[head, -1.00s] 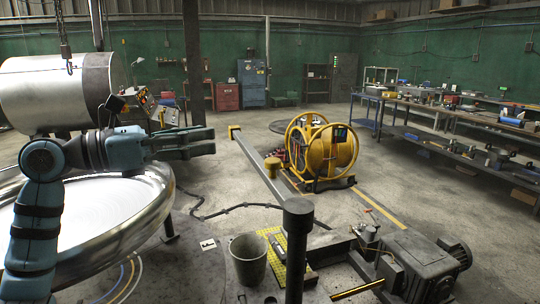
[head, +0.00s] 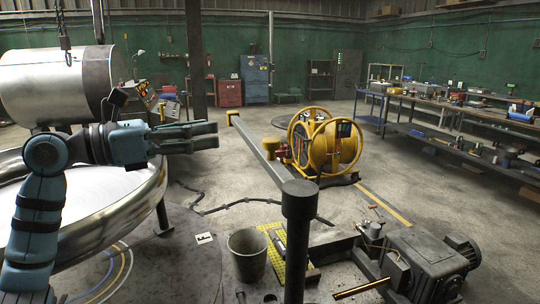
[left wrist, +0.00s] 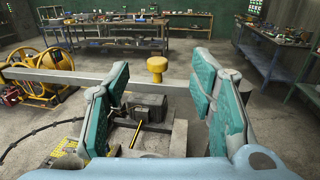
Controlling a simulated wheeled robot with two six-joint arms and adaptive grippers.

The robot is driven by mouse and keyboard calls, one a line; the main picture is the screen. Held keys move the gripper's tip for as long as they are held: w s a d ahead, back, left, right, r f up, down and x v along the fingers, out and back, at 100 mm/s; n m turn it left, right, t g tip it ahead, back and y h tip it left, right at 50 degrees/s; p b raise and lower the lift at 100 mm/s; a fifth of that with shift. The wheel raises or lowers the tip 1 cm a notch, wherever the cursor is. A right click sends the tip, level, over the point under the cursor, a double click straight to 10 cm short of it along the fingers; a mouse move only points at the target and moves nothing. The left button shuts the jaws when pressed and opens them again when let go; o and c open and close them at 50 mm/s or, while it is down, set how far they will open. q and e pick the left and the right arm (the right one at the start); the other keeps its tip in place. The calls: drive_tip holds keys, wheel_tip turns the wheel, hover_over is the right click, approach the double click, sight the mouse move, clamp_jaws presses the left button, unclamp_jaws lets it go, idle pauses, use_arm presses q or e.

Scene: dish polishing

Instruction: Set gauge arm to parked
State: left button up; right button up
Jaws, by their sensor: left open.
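My right gripper is not in view.
A yellow reel (head: 335,147) stands behind the beam. A grey bucket (head: 246,255) and a motor unit (head: 425,262) are near the front. A metal drum (head: 60,88) is at the left. Workbenches (head: 450,112) line the right wall. Open floor lies between.

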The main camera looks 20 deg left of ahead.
use_arm(q)
drive_tip(key=b, duration=0.2)
approach(264, 141)
drive_tip(key=p+x, duration=0.2)
drive_tip(key=x, duration=1)
drive_tip(key=shift+a+p, duration=0.1)
drive_tip(key=shift+p, duration=0.2)
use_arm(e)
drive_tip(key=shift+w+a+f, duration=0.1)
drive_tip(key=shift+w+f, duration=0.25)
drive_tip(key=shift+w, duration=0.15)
use_arm(q)
drive_tip(key=shift+c, duration=0.4)
clamp_jaws()
